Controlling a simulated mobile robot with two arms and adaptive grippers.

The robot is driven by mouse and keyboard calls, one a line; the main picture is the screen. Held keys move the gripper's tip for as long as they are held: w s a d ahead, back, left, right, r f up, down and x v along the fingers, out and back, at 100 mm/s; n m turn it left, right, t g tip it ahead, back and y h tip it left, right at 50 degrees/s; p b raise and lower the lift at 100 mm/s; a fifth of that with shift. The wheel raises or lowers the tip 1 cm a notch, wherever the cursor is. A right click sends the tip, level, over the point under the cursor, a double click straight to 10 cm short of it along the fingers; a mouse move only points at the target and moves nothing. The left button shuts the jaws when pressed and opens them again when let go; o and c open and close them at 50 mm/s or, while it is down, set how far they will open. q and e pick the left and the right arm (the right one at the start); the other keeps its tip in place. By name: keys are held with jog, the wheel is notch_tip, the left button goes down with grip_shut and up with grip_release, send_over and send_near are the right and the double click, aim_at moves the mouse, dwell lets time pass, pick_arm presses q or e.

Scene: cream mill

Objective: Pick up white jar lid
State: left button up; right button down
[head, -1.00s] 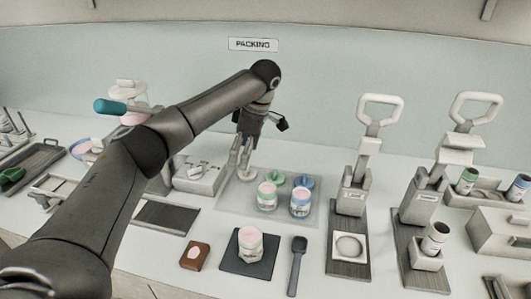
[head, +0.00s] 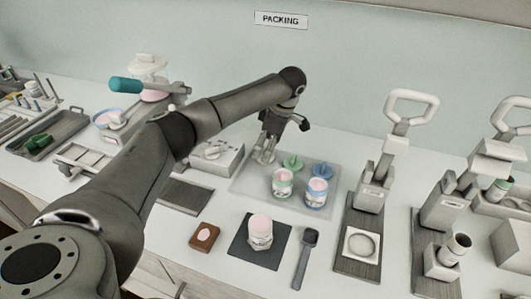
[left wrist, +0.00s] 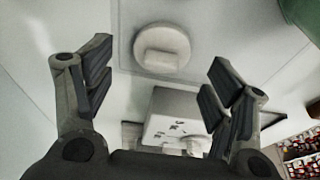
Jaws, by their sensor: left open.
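The white jar lid (left wrist: 162,48) is round with a raised block-shaped grip. In the left wrist view it lies on a pale mat, ahead of and between the fingertips of my left gripper (left wrist: 160,58). That gripper is open and empty, with clear space on both sides of the lid. In the head view the left gripper (head: 264,153) points down over the back left of the pale mat (head: 238,188); the lid is hard to separate from the fingers there. A white jar (head: 260,233) of pink cream stands on a dark square mat (head: 240,252). My right gripper is not visible.
A green lid (head: 293,163) and blue lid (head: 323,171) lie right of the gripper, behind a green-labelled jar (head: 283,188) and a blue-labelled jar (head: 316,194). A grey-white box (head: 216,160) stands close left. Lever presses (head: 372,190) stand at right.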

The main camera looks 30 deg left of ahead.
pick_arm(q)
jog(key=shift+x, duration=1.3)
jog(key=c, duration=0.7)
jog(key=shift+r, duration=0.1)
